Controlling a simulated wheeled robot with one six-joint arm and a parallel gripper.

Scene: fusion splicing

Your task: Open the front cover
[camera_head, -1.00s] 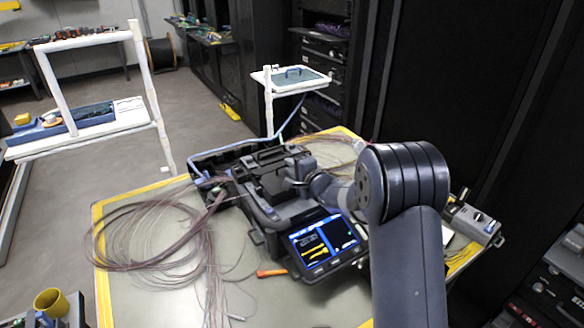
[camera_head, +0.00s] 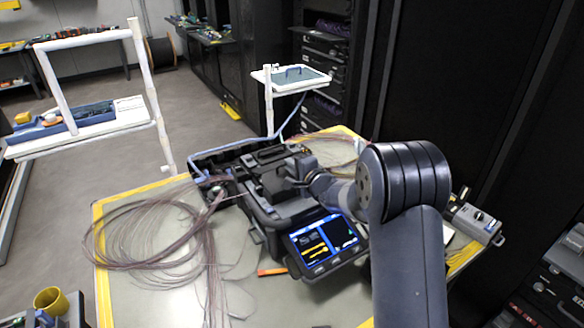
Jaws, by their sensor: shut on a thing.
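The fusion splicer (camera_head: 263,212) is a dark grey machine on the work table. Its lit screen (camera_head: 325,238) faces the front right. My gripper (camera_head: 292,178) is at the top of the splicer, shut on the dark front cover (camera_head: 272,184). The fingertips are small and dark against the cover, so the exact grip is hard to see. The cover's exact angle is hard to tell. My arm hides the right side of the splicer and part of the table.
Loose fibre coils (camera_head: 150,240) spread over the left of the table (camera_head: 270,305). An orange-handled tool (camera_head: 271,272) lies in front of the splicer. An open dark case (camera_head: 205,160) stands behind it. A grey device (camera_head: 474,222) is at the right edge.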

